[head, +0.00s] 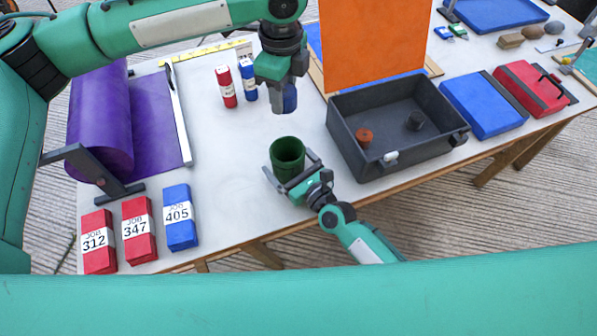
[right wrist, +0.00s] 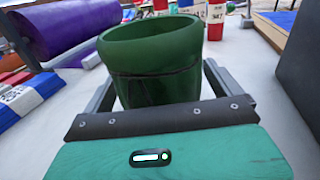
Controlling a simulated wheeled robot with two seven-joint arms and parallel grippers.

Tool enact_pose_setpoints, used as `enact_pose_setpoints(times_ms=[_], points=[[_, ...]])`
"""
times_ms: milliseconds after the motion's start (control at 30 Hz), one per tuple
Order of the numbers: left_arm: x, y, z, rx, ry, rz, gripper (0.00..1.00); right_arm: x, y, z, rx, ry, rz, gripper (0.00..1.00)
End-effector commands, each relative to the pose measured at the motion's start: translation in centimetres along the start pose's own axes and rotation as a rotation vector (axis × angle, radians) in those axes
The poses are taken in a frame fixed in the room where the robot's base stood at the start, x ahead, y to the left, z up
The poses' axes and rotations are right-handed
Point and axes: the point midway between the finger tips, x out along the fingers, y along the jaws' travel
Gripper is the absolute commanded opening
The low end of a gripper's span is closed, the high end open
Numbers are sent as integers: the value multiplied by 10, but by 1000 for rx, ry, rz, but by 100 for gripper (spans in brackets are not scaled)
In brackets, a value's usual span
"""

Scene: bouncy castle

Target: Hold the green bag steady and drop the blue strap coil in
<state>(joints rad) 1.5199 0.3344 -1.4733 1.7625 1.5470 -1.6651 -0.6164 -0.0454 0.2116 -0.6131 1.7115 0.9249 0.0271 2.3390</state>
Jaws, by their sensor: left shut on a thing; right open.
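The green bag (head: 287,152) stands upright and open-topped on the table; I cannot see its bottom inside. My right gripper (head: 291,168) is open, with its fingers on either side of the bag; in the right wrist view the bag (right wrist: 155,65) sits between the fingers, and I cannot tell whether they touch it. My left gripper (head: 284,98) is shut on the blue strap coil (head: 290,97), above and behind the bag in the head view. The fingers hide part of the coil.
A grey crate (head: 345,118) stands right of the bag. Job boxes (head: 138,230) line the front left, near a purple roll (head: 100,125). An orange panel (head: 372,45) rises at the back.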

Motion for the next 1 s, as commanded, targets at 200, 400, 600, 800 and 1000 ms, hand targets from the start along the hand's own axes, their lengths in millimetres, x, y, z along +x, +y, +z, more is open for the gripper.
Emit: enact_pose_setpoints(times_ms=[200, 400, 600, 800, 1000], points=[[0, 0, 0, 0, 0, 0, 18, 10, 0, 0, -1, 0, 0, 95], [0, 0, 0, 0, 0, 0, 18, 10, 0, 0, -1, 0, 0, 95], [0, 0, 0, 0, 0, 0, 18, 10, 0, 0, 0, 0, 0, 60], [0, 0, 0, 0, 0, 0, 18, 9, 0, 0, 0, 0, 0, 38], [12, 0, 0, 0, 2, 2, 18, 9, 0, 0, 0, 0, 0, 38]])
